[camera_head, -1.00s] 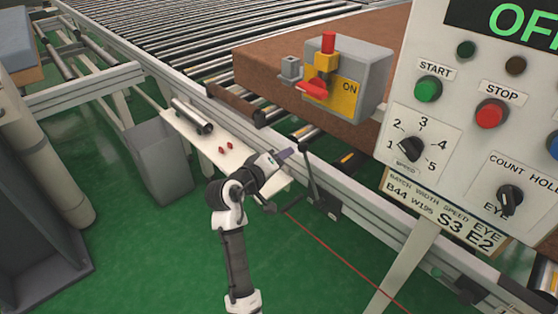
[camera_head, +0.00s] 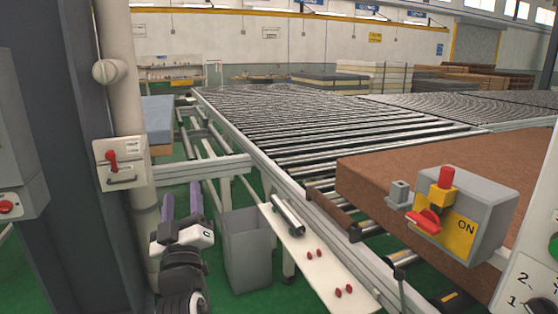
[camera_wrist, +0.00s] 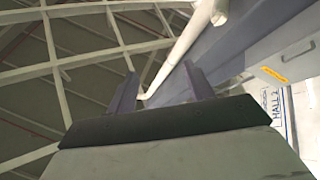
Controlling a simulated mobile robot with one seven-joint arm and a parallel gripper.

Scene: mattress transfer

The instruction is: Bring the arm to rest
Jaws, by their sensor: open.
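My gripper (camera_head: 181,203) is at the lower left of the head view, raised upright with its two purple-grey fingers apart and nothing between them. It is left of the grey bin and in front of the beige pipe, touching nothing that I can see. In the wrist view my gripper (camera_wrist: 160,88) points up toward the roof, its fingers open and empty.
A grey column (camera_head: 75,130) and a beige pipe (camera_head: 122,80) with a red-handled switch box (camera_head: 121,164) stand close on the left. A grey bin (camera_head: 246,250) and a white shelf (camera_head: 325,275) with small red parts flank the roller conveyor (camera_head: 340,120). A brown mattress (camera_head: 450,165) lies on the rollers.

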